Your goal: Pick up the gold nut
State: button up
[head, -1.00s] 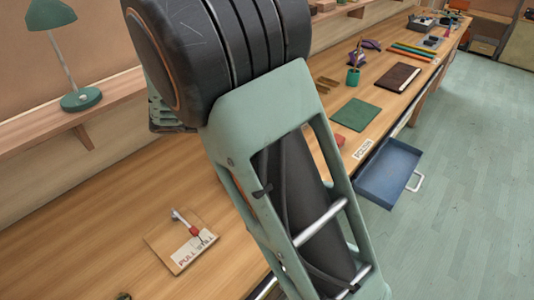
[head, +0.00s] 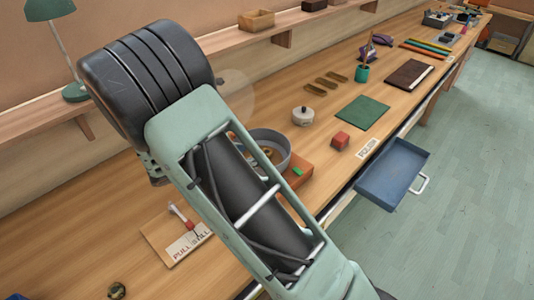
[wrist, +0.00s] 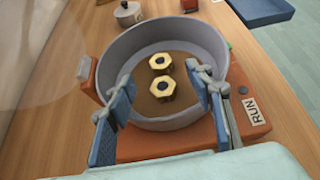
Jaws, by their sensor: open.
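Two gold hex nuts, a farther one (wrist: 160,62) and a nearer one (wrist: 162,89), lie close together on the brown floor of a round grey bowl (wrist: 118,62) in the wrist view. Each has a dark centre. My gripper (wrist: 163,82) is open, its blue-padded fingers apart on the left and right of the nuts, with nothing between the pads. The fingertips appear over the bowl; their height above the nuts is hard to tell. In the head view the bowl (head: 283,141) shows partly behind my arm, which hides my gripper there.
The bowl sits on an orange base (wrist: 140,147) with a RUN label (wrist: 252,108). A lidded pot (head: 303,116) and a red block (head: 341,140) stand nearby. An open blue drawer (head: 393,172) juts from the bench. A PULL STILL board (head: 172,236) lies front left.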

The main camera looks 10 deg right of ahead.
aim_at(267, 152)
jog(key=p+x, duration=0.1)
jog(key=x, duration=0.6)
jog(key=shift+w+d+f, duration=0.15)
jog(key=shift+d+f, duration=0.05)
jog(key=shift+f, duration=0.05)
jog(key=c, duration=1.3)
jog(key=shift+r, duration=0.1)
jog(key=shift+r, duration=0.45)
notch_tip(267, 152, up, 2)
jog(key=shift+r, duration=0.1)
jog(key=s+r+b, duration=0.1)
jog(key=s+r, duration=0.4)
jog(key=r, duration=0.1)
jog(key=s+r, duration=0.1)
jog(key=s, duration=0.2)
jog(key=s+r, duration=0.1)
jog(key=s, duration=0.2)
jog(key=s+r+b, duration=0.1)
jog(key=s, duration=0.2)
jog(key=shift+d+r, duration=0.35)
grip_shut()
